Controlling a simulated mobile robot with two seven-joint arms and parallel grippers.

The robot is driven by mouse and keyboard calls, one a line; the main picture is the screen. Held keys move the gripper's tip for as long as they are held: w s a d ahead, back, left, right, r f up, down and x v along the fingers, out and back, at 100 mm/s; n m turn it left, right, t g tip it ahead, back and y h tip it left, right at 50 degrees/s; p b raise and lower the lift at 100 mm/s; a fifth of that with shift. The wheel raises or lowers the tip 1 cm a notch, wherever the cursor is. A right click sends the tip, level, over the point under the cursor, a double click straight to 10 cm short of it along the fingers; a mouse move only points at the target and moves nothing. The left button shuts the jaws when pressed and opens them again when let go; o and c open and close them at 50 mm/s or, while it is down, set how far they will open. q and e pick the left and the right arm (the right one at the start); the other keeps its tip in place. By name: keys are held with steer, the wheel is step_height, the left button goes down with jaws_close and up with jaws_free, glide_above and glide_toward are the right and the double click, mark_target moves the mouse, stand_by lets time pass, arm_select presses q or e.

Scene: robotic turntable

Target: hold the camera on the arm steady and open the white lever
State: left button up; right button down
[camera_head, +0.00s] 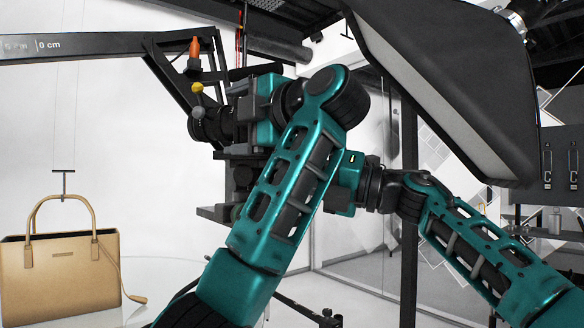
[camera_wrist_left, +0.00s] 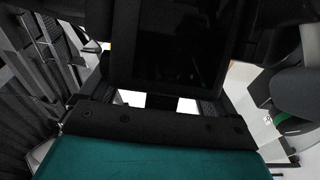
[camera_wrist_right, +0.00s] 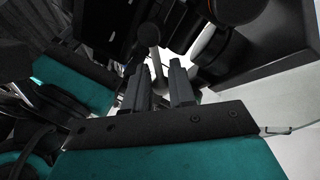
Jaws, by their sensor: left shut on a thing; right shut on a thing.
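The black camera (camera_head: 212,124) sits on a dark mount on the arm, its lens facing left in the head view. My left gripper (camera_head: 250,112) is shut on the camera body, which fills the space between its fingers in the left wrist view (camera_wrist_left: 165,50). My right gripper (camera_wrist_right: 158,88) is below and behind my left arm in the head view, where its fingertips are hidden. In the right wrist view its fingers are around a thin pale lever (camera_wrist_right: 157,62), just below a dark round knob (camera_wrist_right: 149,34). The white lever cannot be made out in the head view.
A black boom (camera_head: 80,46) with a scale reaches in at upper left. A large softbox (camera_head: 440,85) hangs close above my right arm. Free room lies between the bag and camera.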

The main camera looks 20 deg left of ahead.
steer(key=shift+w+f+n+g+h, duration=0.2)
steer(key=shift+w+n+g, duration=0.1)
steer(key=shift+n, duration=0.7)
steer(key=shift+w+f+n+g+h, duration=0.15)
steer(key=shift+w+f+n, duration=0.1)
steer(key=shift+n, duration=0.75)
steer(key=shift+w+f+n+g+h, duration=0.15)
steer(key=shift+w+n+g, duration=0.15)
steer(key=shift+n, duration=0.7)
steer(key=shift+f, duration=0.1)
steer(key=c, duration=1)
jaws_free()
steer(key=shift+d, duration=0.2)
steer(key=d, duration=0.4)
steer(key=d+f, duration=0.1)
steer(key=d, duration=0.2)
steer(key=w+d, duration=0.1)
steer(key=d, duration=0.3)
steer(key=shift+d+f, duration=0.25)
steer(key=shift+d, duration=0.05)
